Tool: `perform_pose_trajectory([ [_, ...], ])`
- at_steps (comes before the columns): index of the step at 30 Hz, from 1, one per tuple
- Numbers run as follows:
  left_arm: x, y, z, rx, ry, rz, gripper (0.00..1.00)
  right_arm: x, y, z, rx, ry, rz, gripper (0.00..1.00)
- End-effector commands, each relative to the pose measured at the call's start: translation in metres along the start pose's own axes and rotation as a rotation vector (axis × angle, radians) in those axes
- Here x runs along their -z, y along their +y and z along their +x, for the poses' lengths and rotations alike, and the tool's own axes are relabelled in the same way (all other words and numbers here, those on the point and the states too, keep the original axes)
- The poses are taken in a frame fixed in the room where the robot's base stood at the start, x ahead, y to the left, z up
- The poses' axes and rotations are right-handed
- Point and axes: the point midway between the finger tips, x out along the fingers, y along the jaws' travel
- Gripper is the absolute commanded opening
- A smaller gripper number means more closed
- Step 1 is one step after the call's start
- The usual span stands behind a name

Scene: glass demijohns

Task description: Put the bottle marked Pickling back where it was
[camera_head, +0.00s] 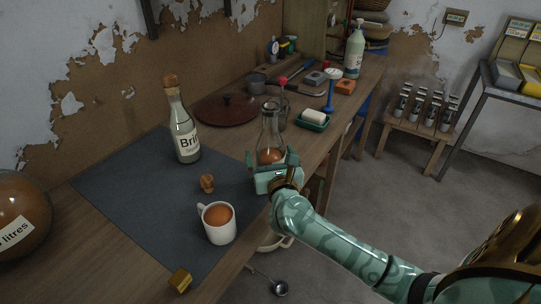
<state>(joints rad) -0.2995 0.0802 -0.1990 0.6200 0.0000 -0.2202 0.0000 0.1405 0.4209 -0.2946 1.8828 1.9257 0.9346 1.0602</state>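No bottle marked Pickling can be read. A clear glass bottle (270,133) with brown liquid low inside and an open-looking mouth stands upright between the fingers of my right gripper (272,161). The fingers appear to press on both its sides; its base and any label are hidden. A corked bottle with a label starting "Bri" (186,139) stands at the back of the dark mat (130,200). A loose cork (207,183) sits on the mat, behind a white mug (219,231) of brown liquid. My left gripper is not in view.
A round glass vessel (20,218) stands at the left edge. A brass block (180,280) is at the front edge. The mat's left half is clear.

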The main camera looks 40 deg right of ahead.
Motion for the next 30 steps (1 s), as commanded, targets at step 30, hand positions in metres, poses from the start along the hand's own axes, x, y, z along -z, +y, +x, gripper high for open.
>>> perform_pose_trajectory([
  [30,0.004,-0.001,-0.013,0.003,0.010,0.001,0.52,0.001,0.000,-0.116,0.000,0.002,0.001,0.90],
])
